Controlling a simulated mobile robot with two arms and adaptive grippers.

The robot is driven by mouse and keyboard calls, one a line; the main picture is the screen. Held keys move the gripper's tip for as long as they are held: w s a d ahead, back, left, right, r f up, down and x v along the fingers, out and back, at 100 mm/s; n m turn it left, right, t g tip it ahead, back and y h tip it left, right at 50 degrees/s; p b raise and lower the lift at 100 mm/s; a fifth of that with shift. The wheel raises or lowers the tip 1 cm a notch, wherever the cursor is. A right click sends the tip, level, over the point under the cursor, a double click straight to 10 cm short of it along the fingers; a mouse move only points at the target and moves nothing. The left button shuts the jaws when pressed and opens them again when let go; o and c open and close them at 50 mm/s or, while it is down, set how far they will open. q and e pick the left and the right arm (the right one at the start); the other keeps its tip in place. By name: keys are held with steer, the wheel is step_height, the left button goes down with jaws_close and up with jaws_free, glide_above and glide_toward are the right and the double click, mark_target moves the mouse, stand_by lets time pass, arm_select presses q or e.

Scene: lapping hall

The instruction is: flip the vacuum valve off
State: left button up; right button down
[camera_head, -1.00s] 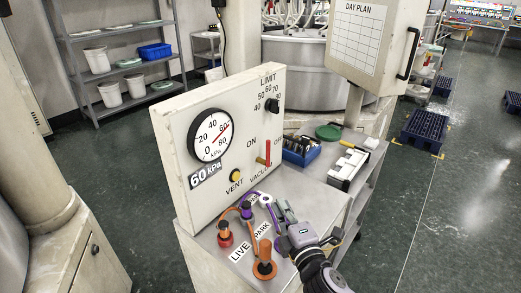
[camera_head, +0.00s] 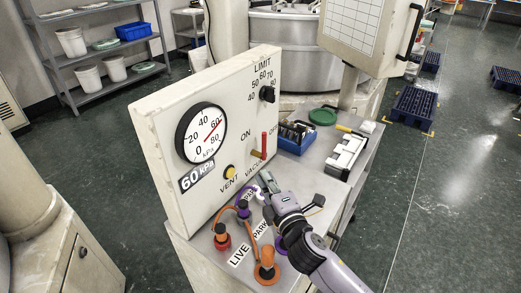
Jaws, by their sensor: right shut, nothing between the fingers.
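The vacuum valve (camera_head: 263,146) is on the white panel, above the VACUUM label. Its red lever points up from a brass body, between the ON mark on the left and the OFF mark on the right. My right gripper (camera_head: 267,182) is shut and empty, just below and in front of the valve, apart from the lever. The round gauge (camera_head: 202,133) on the panel has a red needle, and the plate under it reads 60 kPa. My left gripper is not in view.
A yellow VENT button (camera_head: 230,172) and a black LIMIT knob (camera_head: 267,94) are on the panel. Orange and purple hose fittings (camera_head: 222,237) stand on the ledge below. A blue box (camera_head: 297,138) and a white tray (camera_head: 346,153) lie right of the panel.

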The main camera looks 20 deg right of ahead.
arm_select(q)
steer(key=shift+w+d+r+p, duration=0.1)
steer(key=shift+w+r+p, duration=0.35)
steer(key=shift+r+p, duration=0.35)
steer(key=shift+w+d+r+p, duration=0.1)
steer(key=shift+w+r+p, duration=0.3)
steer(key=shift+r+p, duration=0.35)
arm_select(e)
steer(key=w+d, duration=0.2)
steer(key=w, duration=0.9)
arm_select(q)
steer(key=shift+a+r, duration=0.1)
arm_select(e)
steer(key=shift+w, duration=0.1)
steer(key=shift+w, duration=0.15)
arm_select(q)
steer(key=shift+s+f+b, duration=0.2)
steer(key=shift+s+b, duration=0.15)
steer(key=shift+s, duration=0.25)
arm_select(e)
steer(key=shift+d+r, duration=0.2)
steer(key=shift+r, duration=0.05)
